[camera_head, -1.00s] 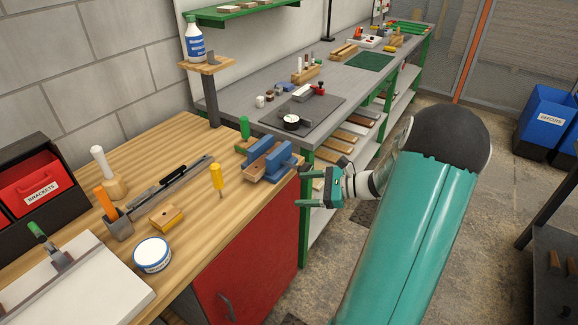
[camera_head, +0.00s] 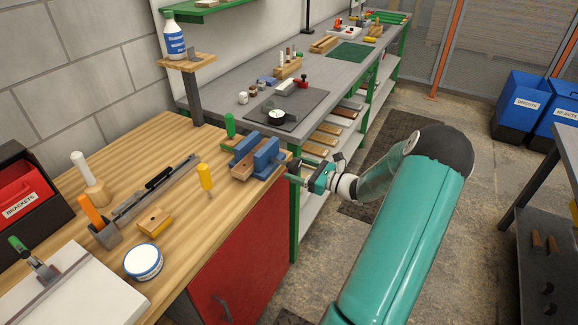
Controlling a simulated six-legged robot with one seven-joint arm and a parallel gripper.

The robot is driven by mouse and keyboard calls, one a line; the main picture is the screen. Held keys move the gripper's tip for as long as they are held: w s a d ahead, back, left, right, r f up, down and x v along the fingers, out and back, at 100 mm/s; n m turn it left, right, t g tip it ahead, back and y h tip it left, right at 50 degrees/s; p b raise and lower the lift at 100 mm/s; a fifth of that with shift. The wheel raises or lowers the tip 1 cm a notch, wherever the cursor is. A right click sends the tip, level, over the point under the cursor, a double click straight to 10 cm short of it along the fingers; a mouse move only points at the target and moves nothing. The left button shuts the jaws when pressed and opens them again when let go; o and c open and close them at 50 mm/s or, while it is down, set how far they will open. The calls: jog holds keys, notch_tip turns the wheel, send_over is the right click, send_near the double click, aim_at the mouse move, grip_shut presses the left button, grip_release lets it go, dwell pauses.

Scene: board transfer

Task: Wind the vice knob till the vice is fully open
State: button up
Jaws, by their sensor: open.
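The blue vice (camera_head: 266,158) with wood-faced jaws sits at the right edge of the wooden bench (camera_head: 226,216). A gap shows between its jaws; how far they are apart is hard to judge. The vice knob is at the vice's right end, small and partly hidden by my fingers, so its shape is unclear. My gripper (camera_head: 294,172), teal with dark fingers, points left at that end of the vice, just off the bench edge. It is open, with its fingers at or very near the knob; I cannot tell whether they touch it.
A yellow-handled tool (camera_head: 205,177) and a green-handled tool (camera_head: 230,124) stand near the vice. A grey bench (camera_head: 330,78) with a dark mat (camera_head: 290,106) lies behind. A red cabinet front (camera_head: 240,245) is below the bench. Open floor lies right of my arm.

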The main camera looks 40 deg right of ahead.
aim_at(298, 168)
jog(key=shift+x, duration=1.75)
jog(key=shift+c, duration=0.4)
jog(key=c, duration=0.9)
jog(key=shift+n, duration=0.3)
jog(key=n, duration=0.6)
jog(key=shift+d, duration=0.1)
jog(key=n, duration=0.5)
jog(key=shift+n, duration=0.3)
jog(key=shift+d, duration=0.1)
